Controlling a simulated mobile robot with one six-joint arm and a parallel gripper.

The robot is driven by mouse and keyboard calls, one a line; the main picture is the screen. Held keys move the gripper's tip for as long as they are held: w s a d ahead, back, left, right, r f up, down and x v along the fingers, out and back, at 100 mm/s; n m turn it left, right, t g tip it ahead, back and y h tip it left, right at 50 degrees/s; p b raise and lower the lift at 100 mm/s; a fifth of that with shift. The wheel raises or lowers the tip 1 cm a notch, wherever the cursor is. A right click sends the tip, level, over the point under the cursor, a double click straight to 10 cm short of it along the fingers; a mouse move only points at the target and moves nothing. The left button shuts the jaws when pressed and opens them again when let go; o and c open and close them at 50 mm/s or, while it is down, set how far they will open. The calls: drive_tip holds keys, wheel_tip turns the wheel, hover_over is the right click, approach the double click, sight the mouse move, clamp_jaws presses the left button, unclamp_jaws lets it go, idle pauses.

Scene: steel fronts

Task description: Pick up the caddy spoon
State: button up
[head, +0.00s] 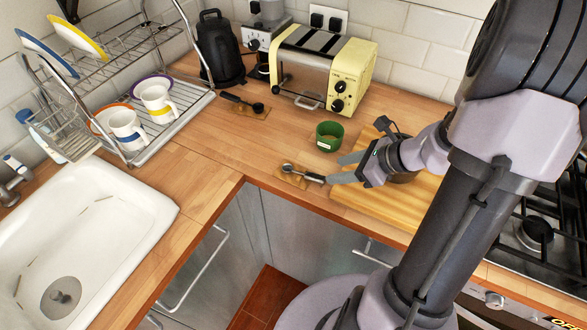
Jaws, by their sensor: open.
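A small spoon (303,174) with a round pale bowl and a dark handle lies on a small brown mat near the counter's front edge. Its bowl points left and its handle points right. My gripper (335,169) is open just to the right of it, its two light grey fingers pointing left. The lower fingertip appears close to the handle's end; I cannot tell whether they touch. A second, darker spoon or scoop (242,102) lies on another mat farther back. I cannot tell for sure which is the caddy spoon.
A green bowl (329,137) stands just behind my gripper. A wooden board (352,205) lies under my gripper. A yellow toaster (350,75), a dark kettle (217,48) and a dish rack (185,120) stand behind. A sink (95,225) is at left. Counter left of the near spoon is clear.

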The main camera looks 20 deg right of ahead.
sight(317, 176)
drive_tip(key=b+x, duration=0.2)
drive_tip(key=x, duration=0.2)
drive_tip(key=b+x, duration=0.1)
drive_tip(key=x, duration=0.4)
drive_tip(key=shift+s+a+f+b, duration=0.2)
drive_tip(key=shift+a+b, duration=0.1)
drive_tip(key=shift+b, duration=0.1)
drive_tip(key=shift+r, duration=0.1)
drive_tip(key=shift+c, duration=0.2)
clamp_jaws()
